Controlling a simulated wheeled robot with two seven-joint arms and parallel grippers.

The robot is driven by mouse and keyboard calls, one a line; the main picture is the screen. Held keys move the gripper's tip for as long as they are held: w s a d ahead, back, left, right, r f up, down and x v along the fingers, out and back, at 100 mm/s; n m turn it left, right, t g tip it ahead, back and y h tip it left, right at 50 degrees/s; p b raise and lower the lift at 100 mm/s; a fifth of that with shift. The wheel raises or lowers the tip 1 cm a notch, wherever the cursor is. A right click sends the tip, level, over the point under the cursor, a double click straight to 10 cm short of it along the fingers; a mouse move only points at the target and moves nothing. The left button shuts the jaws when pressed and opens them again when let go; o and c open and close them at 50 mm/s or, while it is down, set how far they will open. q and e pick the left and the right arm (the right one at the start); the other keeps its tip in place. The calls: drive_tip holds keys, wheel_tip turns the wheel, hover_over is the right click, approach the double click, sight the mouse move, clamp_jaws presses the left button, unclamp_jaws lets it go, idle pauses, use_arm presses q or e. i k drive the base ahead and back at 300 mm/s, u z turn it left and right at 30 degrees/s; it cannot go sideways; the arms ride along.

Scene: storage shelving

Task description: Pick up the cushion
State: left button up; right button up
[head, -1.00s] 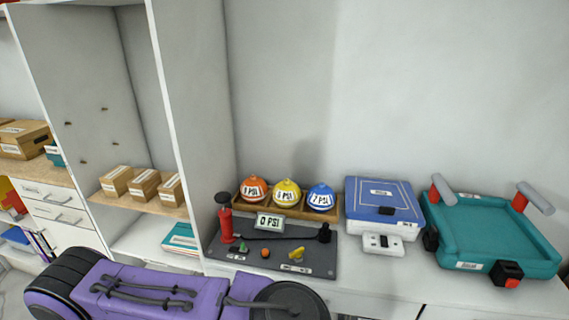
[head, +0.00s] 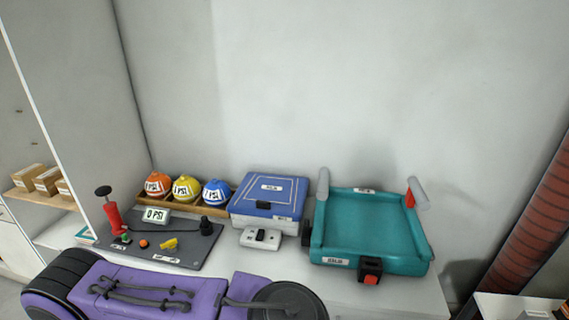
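The most cushion-like thing is a teal padded piece (head: 368,229) with raised edges, grey-topped posts and a black and red buckle at its front. It lies on the right part of the white counter; its label is too small to read, so I cannot tell for sure that it is the cushion. Neither gripper shows in the head view.
Left of it on the white counter (head: 300,285) are a blue-lidded box (head: 270,190), a white switch box (head: 261,239), orange, yellow and blue balls (head: 187,188) and a red pump (head: 112,217). A ribbed red-brown column (head: 528,235) stands at right.

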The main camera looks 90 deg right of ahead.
sight(281, 197)
drive_tip(key=k, duration=0.2)
drive_tip(key=z, duration=1.1)
